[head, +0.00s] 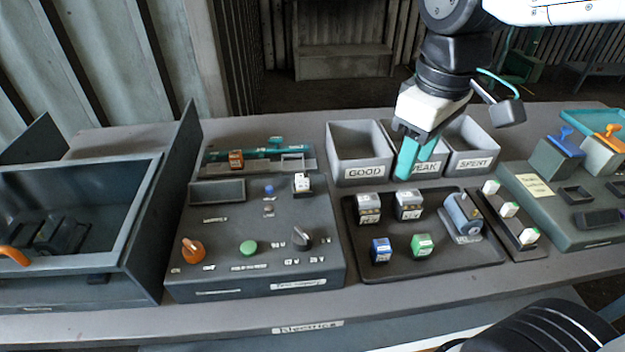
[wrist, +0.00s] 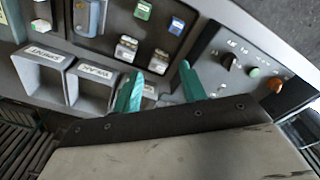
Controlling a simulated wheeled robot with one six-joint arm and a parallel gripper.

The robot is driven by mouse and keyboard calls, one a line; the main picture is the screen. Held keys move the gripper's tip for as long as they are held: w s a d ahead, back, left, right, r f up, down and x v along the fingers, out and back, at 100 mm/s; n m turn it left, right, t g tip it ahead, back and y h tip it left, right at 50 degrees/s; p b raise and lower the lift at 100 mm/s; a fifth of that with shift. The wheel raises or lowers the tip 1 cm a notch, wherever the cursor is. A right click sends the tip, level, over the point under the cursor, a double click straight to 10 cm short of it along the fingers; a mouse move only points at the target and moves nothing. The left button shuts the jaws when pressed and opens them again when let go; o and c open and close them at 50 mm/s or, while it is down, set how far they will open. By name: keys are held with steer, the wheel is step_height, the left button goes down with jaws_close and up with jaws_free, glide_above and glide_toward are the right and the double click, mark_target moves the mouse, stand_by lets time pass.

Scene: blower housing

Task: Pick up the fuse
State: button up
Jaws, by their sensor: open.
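My gripper (head: 411,163) is open and empty, with teal fingers pointing down in front of the WEAK bin. In the wrist view, my gripper (wrist: 160,85) has its two fingers spread apart with nothing between them. No part is labelled as a fuse that I can read. Small white blocks (head: 508,209) sit in a narrow dark strip right of the tray. An orange block (head: 236,158) sits at the back of the control panel, and a white block (head: 302,183) stands on its right side. I cannot tell which is the fuse.
A dark tray (head: 399,262) holds grey-white, blue and green blocks and a grey motor-like part (head: 462,215). Behind stand the GOOD bin (head: 358,173), the WEAK bin (head: 424,171) and the SPENT bin (head: 474,163). The control panel (head: 225,273) has knobs. A deep open box (head: 133,262) is at left.

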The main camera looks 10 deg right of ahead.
steer(key=w+a+f+n, duration=0.1)
steer(key=w+a+n, duration=0.4)
steer(key=w+a, duration=0.15)
steer(key=n, duration=0.5)
glide_above(302, 176)
steer(key=f, duration=0.2)
steer(key=shift+s+d+f+g, duration=0.15)
steer(key=shift+d+f+g, duration=0.1)
steer(key=shift+f+g, duration=0.15)
steer(key=shift+a+f+n, duration=0.1)
steer(key=shift+f+n, duration=0.2)
steer(key=f, duration=0.7)
steer(key=shift+w+a, duration=0.15)
steer(key=shift+w, duration=0.1)
steer(key=shift+c, duration=0.3)
steer(key=c, duration=0.8)
